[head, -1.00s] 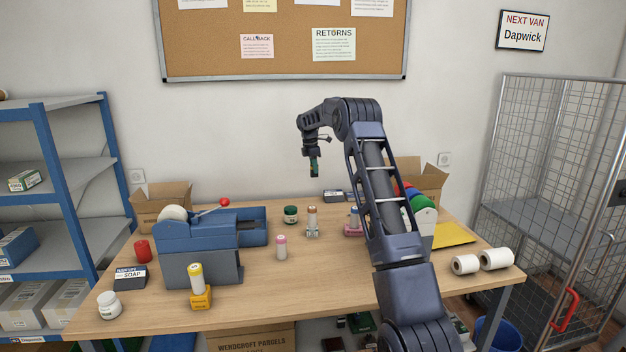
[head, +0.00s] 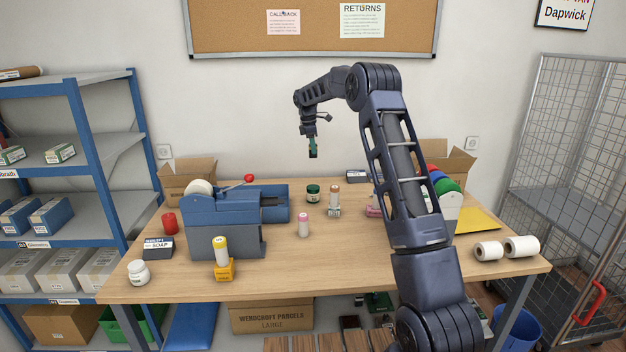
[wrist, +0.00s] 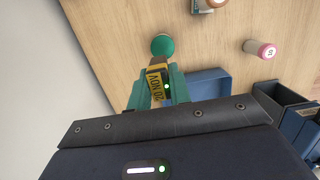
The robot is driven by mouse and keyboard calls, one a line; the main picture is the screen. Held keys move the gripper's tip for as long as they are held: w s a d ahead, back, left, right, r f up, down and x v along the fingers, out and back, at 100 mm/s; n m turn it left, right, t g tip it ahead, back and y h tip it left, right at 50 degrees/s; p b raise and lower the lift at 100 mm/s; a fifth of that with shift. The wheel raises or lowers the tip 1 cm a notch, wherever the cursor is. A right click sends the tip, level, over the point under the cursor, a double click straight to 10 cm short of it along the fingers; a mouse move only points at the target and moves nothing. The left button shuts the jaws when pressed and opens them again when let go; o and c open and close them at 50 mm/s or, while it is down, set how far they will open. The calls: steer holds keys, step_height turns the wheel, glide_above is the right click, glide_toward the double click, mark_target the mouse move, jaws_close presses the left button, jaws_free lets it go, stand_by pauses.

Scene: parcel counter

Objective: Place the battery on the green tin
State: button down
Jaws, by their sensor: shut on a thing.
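My gripper (head: 313,152) hangs pointing down above the back of the table, shut on a small dark block with a yellow label, which I take to be the battery (wrist: 156,84). In the head view the battery is too small to make out between the fingers. The green tin (head: 313,194) stands upright on the table, below my gripper in the head view, with a clear gap between them. In the wrist view its round green lid (wrist: 162,45) shows just beyond the fingertips, with nothing on it.
An open carton (head: 188,182) is at the back left. White rolls (head: 521,246) lie at the right.

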step_height(320, 180, down, 14)
steer(key=shift+f, duration=0.1)
stand_by(0.5)
steer(key=c, duration=1.3)
jaws_free()
steer(key=shift+f, duration=0.1)
